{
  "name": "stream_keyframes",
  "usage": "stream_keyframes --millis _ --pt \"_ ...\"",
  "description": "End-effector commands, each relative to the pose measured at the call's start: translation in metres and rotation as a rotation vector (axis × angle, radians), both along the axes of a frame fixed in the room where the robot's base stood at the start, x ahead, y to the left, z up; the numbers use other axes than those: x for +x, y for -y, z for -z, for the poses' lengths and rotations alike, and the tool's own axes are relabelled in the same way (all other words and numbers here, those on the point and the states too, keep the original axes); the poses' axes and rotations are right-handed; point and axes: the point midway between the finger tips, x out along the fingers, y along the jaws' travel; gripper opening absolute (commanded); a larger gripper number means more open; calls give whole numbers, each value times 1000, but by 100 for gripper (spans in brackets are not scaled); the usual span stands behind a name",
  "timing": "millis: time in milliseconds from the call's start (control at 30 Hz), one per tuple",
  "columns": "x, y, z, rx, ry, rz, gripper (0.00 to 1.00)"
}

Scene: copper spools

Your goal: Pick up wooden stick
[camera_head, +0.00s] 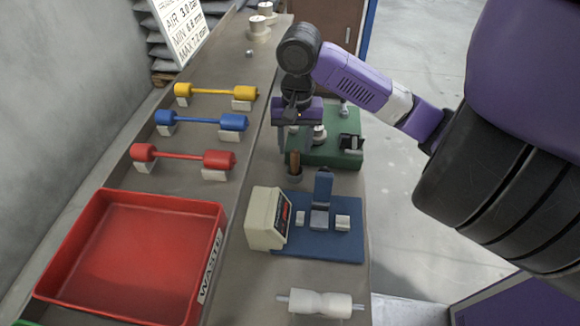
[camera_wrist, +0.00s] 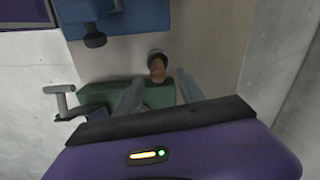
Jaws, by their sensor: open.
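The wooden stick (camera_head: 295,162) is a short brown piece standing upright in a small dark round holder (camera_head: 295,176) beside the green base. In the wrist view the wooden stick (camera_wrist: 157,68) shows end-on, with its holder behind it. My gripper (camera_wrist: 160,88) is open, with one finger on each side of the stick's line of sight. In the head view my gripper (camera_head: 291,138) points down just above the stick. I cannot tell whether the fingers are level with the stick's top. Nothing is seen held.
A green fixture (camera_head: 325,152) with metal parts stands right beside the stick. A blue fixture (camera_head: 345,248) and beige display box (camera_head: 264,218) are nearer. Red, blue and yellow spools line the left, above a red waste tray (camera_head: 215,225). A white roll (camera_head: 320,304) lies nearest.

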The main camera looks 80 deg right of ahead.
Motion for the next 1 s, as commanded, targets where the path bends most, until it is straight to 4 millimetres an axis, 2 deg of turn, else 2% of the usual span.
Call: stream_keyframes --millis 433,767,1000 --pt "-2 -6 51 1 -1 1 47" --pt "-1 -6 57 0 0 -2 47" --pt "-1 -6 57 0 0 -2 0"
